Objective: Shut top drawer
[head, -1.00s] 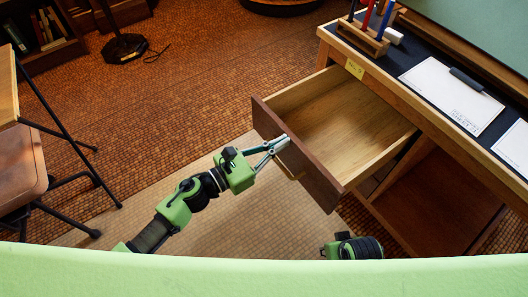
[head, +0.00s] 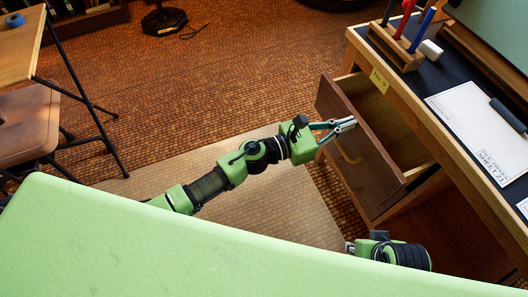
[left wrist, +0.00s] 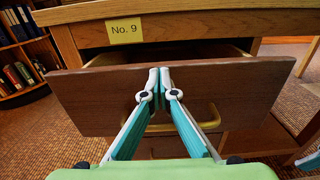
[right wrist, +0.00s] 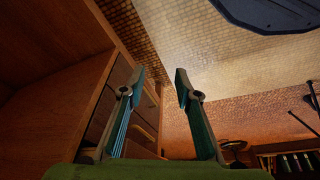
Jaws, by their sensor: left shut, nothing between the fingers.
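The top drawer (head: 362,132) has a dark wooden front and stands partly out of the desk, under a yellow tag. In the left wrist view its front (left wrist: 90,97) fills the middle, below the "No. 9" tag (left wrist: 124,30), with a gap above it. My left gripper (head: 350,123) is shut and empty, its fingertips at the upper part of the drawer front, seemingly touching it. In the left wrist view the fingertips (left wrist: 159,72) lie above the brass handle (left wrist: 185,121), which they partly hide. My right gripper (right wrist: 158,75) is open and empty, low beside the desk.
The desk top holds a wooden pen rack (head: 397,45), an eraser (head: 431,49) and a white sheet (head: 470,125). A stool (head: 28,125) stands at the left. A pale floor mat (head: 250,205) lies before the desk.

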